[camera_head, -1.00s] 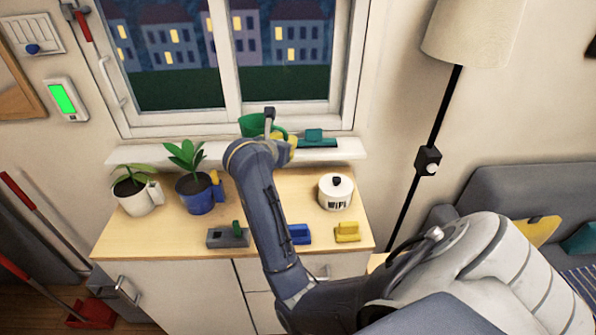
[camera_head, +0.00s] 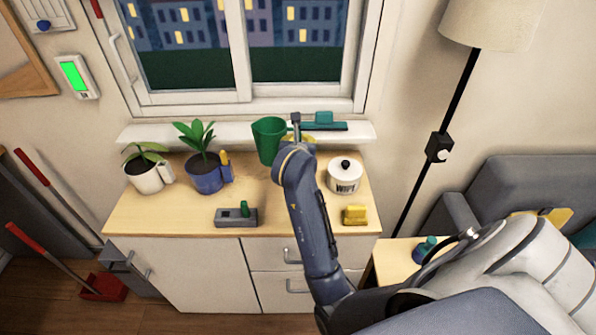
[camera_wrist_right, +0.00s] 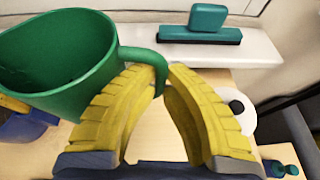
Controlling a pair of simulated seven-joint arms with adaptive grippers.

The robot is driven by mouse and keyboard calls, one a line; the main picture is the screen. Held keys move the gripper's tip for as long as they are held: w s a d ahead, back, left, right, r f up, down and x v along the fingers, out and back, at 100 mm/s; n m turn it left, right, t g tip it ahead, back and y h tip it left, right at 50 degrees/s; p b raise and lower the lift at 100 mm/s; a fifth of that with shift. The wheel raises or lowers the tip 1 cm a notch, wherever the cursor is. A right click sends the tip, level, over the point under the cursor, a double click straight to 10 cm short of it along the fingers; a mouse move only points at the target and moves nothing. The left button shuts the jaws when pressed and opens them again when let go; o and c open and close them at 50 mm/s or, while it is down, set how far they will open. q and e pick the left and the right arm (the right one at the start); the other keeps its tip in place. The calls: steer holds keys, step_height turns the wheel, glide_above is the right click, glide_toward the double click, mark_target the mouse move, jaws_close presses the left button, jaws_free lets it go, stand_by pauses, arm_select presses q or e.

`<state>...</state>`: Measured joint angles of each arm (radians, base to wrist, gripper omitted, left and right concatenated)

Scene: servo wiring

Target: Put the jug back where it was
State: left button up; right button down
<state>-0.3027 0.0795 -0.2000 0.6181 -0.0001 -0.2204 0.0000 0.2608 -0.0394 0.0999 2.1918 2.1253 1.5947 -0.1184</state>
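The green jug (camera_head: 267,142) is roughly upright at the back of the wooden counter, in front of the window sill. I cannot tell whether its base touches the counter. My right gripper (camera_head: 293,138) is at the jug's right side. In the right wrist view, the yellow fingers (camera_wrist_right: 160,78) close around the handle of the jug (camera_wrist_right: 62,65), with the handle between the tips. My right forearm hides part of the counter's middle. My left gripper is not in view.
A potted plant in a blue pot (camera_head: 207,177) stands left of the jug, beside another in a white pot (camera_head: 147,175). A white lidded jar (camera_head: 344,177) stands right. A grey block (camera_head: 236,217) and yellow item (camera_head: 354,214) lie in front. The sill (camera_head: 200,133) holds a teal squeegee-like item (camera_head: 322,124).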

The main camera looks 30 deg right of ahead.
step_height(320, 180, down, 12)
steer(key=shift+r, duration=0.2)
stand_by(0.4)
steer(key=shift+f, duration=0.15)
steer(key=c, duration=1.6)
jaws_free()
steer(key=shift+s+a, duration=0.1)
steer(key=v, duration=1.2)
